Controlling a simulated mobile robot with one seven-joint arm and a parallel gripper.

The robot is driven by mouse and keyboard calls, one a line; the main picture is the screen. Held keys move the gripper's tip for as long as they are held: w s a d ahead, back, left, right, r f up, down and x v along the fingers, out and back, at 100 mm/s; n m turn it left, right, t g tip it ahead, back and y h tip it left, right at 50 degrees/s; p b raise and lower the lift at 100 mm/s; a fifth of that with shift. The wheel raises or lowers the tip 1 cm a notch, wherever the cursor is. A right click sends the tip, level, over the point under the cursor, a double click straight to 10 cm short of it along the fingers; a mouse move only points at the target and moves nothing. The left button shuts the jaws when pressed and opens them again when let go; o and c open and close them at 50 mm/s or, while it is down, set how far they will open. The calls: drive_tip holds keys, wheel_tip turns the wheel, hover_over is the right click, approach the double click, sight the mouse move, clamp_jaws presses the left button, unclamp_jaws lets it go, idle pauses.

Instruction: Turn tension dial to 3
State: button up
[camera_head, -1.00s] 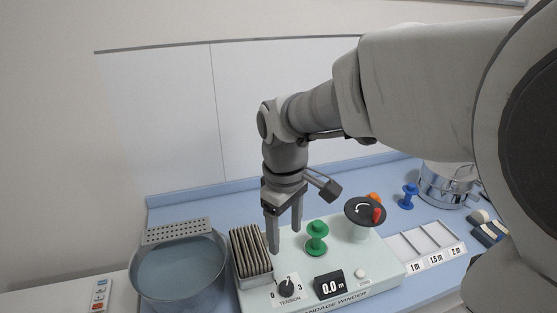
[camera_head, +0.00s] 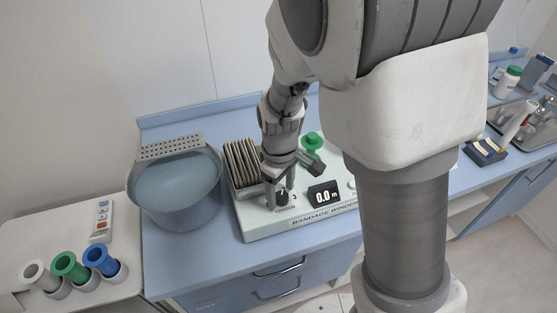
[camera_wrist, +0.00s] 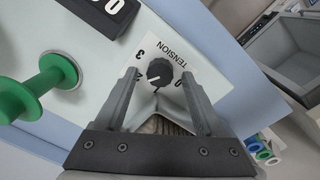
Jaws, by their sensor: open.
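The black tension dial (camera_wrist: 160,72) sits on a white scale plate on the bandage winder (camera_head: 262,229). In the wrist view, "0" is on the right of the dial and "3" on the upper left. The dial's white pointer mark faces the lower left; the exact number it meets is unclear, as a finger partly covers the scale. My gripper (camera_wrist: 158,77) is open, with one finger on each side of the dial. I cannot tell whether either finger touches it. In the head view, the dial (camera_head: 282,198) shows between the fingertips of my gripper (camera_head: 279,195).
Just behind the dial is a rack of brown slats (camera_head: 243,163). A green spool (camera_head: 312,143) and the "0.0 m" display (camera_head: 324,193) are to its right. A grey basin (camera_head: 176,190) stands left of the winder. My arm hides the winder's right part.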

drive_tip(key=shift+f, duration=0.25)
clamp_jaws()
drive_tip(key=shift+m, duration=0.3)
drive_tip(key=m+p, duration=0.2)
drive_tip(key=m, duration=0.3)
drive_tip(key=shift+w+r+m, duration=0.1)
drive_tip(key=shift+r+m, duration=0.05)
drive_tip(key=shift+m, duration=0.15)
drive_tip(key=m+p, duration=0.2)
drive_tip(key=m, duration=0.3)
drive_tip(key=shift+m, duration=0.3)
drive_tip(key=shift+w, duration=0.1)
